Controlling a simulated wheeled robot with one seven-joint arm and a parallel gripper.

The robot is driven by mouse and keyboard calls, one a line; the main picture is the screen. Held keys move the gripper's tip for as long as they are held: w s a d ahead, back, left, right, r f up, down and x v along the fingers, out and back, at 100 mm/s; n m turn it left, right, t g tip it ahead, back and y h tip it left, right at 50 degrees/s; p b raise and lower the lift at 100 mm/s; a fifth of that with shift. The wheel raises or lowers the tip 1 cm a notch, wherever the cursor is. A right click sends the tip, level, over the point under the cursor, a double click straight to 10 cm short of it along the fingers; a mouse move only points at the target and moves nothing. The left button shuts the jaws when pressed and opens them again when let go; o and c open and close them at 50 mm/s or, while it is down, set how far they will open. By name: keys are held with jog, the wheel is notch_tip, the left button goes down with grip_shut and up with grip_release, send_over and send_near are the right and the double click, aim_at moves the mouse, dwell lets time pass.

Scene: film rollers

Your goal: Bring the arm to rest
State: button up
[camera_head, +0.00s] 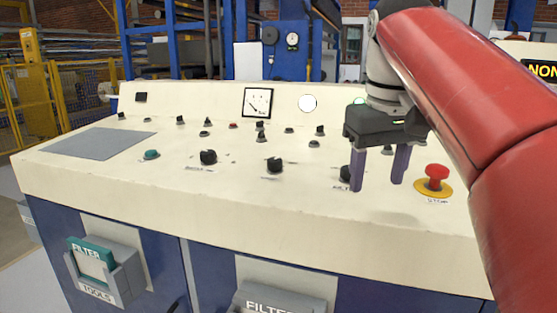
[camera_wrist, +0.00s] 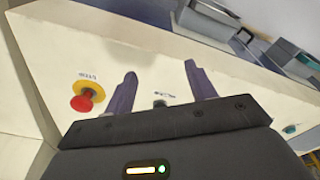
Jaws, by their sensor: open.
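My gripper (camera_head: 379,170) hangs from my red arm above the right part of the cream control panel (camera_head: 235,186). Its two purple fingers are apart with nothing between them. In the wrist view the gripper (camera_wrist: 160,85) also shows open, with the panel surface behind its fingers. A black knob (camera_head: 345,174) stands just left of the near finger in the head view, partly hidden by it. A red stop button (camera_head: 436,173) on a yellow base is to the right of the fingers, apart from them. It also shows in the wrist view (camera_wrist: 84,100).
Several black knobs, such as one at the centre (camera_head: 274,166), and a green button (camera_head: 152,154) dot the panel. A gauge (camera_head: 257,102) is on its back face. A tools holder (camera_head: 98,275) and a filter box (camera_head: 278,301) are on the blue front.

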jog(key=s+f+m+t, duration=0.1)
jog(key=s+f, duration=0.5)
jog(key=f, duration=0.7)
jog(key=s+f+m+t, duration=0.1)
jog(key=s+f+t, duration=0.1)
jog(key=s+f, duration=0.5)
notch_tip(320, 180, down, 6)
jog(key=shift+s+m+t, duration=0.25)
jog(key=shift+m+t, duration=0.05)
jog(key=shift+t, duration=0.1)
jog(key=shift+d, duration=0.1)
